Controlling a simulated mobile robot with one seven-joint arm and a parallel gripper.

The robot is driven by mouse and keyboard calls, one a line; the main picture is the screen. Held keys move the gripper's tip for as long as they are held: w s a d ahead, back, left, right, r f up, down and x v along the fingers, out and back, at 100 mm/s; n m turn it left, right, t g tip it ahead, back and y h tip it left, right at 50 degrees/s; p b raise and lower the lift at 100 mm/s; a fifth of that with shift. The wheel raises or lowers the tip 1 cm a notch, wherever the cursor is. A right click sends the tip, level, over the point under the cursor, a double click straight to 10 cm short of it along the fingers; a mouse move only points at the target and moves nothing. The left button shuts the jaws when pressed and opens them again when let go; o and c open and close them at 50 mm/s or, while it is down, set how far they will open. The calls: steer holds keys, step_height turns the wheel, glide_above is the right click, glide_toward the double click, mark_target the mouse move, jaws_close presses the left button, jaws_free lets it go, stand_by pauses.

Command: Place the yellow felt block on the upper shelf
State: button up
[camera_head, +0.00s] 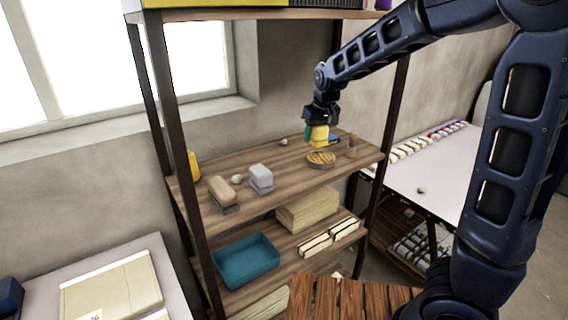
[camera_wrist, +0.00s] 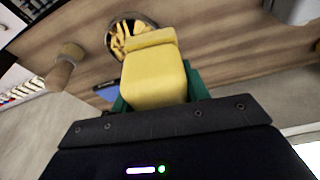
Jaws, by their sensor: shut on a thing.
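My gripper (camera_head: 318,128) is shut on the yellow felt block (camera_head: 319,135) and holds it above a wooden shelf board (camera_head: 290,165) of the rack. In the wrist view the yellow block (camera_wrist: 154,72) fills the space between the green fingers (camera_wrist: 158,92), whose tips are partly hidden behind it. The block is close to a round dish with yellow pieces (camera_head: 320,159), which also shows behind it in the wrist view (camera_wrist: 118,38). Whether the block touches the shelf is hard to tell.
The shelf board also carries a brown block (camera_head: 223,192), a grey block (camera_head: 261,177), a yellow bottle (camera_head: 194,165) and a wooden peg (camera_head: 352,146). Dark rack posts (camera_head: 180,150) stand at the sides. A lower board holds a teal tray (camera_head: 246,262) and a wooden box (camera_head: 307,209).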

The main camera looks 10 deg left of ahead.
steer(key=n, duration=0.1)
glide_above(289, 173)
steer(key=d, duration=0.1)
steer(key=shift+s+a+f, duration=0.1)
steer(key=shift+s+f, duration=0.05)
steer(key=shift+f, duration=1.55)
steer(key=shift+s+d+f, duration=0.1)
steer(key=shift+s+f, duration=0.1)
steer(key=shift+f, duration=1.5)
steer(key=shift+s+a+f, duration=0.1)
steer(key=shift+s+f, duration=0.05)
steer(key=shift+f, duration=1.55)
steer(key=shift+f, duration=0.1)
steer(key=o, duration=1)
steer(key=v, duration=1.2)
steer(key=shift+w+d, duration=0.1)
steer(key=shift+d, duration=0.1)
